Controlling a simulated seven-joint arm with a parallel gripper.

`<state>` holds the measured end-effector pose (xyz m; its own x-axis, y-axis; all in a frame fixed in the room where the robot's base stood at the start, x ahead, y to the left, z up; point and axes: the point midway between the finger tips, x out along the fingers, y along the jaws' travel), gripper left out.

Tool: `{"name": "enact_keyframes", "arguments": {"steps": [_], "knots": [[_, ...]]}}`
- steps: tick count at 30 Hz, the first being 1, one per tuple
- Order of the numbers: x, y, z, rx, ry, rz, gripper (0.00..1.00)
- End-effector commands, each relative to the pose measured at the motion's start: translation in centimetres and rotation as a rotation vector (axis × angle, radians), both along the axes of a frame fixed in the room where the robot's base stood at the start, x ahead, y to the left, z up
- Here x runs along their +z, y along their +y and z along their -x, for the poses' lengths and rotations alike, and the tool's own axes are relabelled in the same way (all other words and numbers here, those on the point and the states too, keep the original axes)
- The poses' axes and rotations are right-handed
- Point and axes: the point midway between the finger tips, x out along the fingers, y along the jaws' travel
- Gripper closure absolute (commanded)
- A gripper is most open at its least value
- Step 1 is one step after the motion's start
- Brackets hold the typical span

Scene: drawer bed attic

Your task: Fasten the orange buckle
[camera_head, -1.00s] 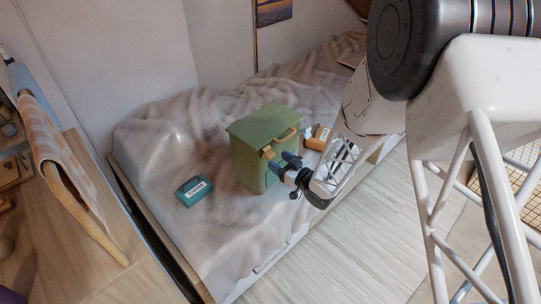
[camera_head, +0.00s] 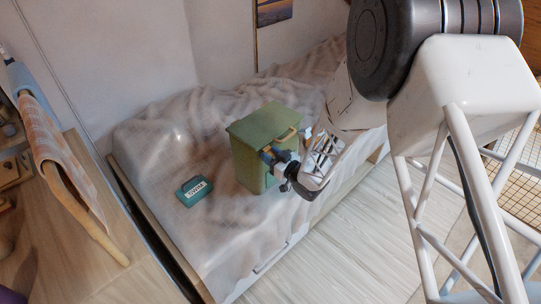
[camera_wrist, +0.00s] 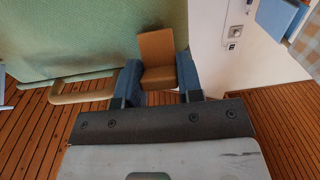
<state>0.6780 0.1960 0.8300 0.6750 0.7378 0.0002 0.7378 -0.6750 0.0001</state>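The green box (camera_head: 258,132) stands on the bed with its lid down. The orange-tan buckle (camera_wrist: 158,55) is a bent flap at the box's edge in the wrist view. A tan handle (camera_wrist: 85,89) is beside it on the left. My gripper (camera_wrist: 160,85) has its two blue fingers spread, one on each side of the buckle. I cannot tell whether they touch it. In the head view my gripper (camera_head: 272,156) is at the box's front upper edge and mostly hides the buckle.
A teal case (camera_head: 195,191) with a white label lies on the bed, left of the box. The rumpled bed cover (camera_head: 222,235) is clear in front. A wooden surface (camera_head: 75,240) is at the left. My arm blocks the view at right.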

Motion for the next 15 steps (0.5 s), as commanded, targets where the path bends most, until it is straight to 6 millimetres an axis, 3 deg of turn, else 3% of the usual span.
{"name": "enact_keyframes", "arguments": {"steps": [1,4,15], "knots": [[0.00,0.00,0.00,0.000,0.000,0.000,0.76],[0.00,-0.01,0.01,0.000,0.000,0.000,0.90],[0.29,0.27,-0.19,0.001,0.060,0.064,0.90]]}}
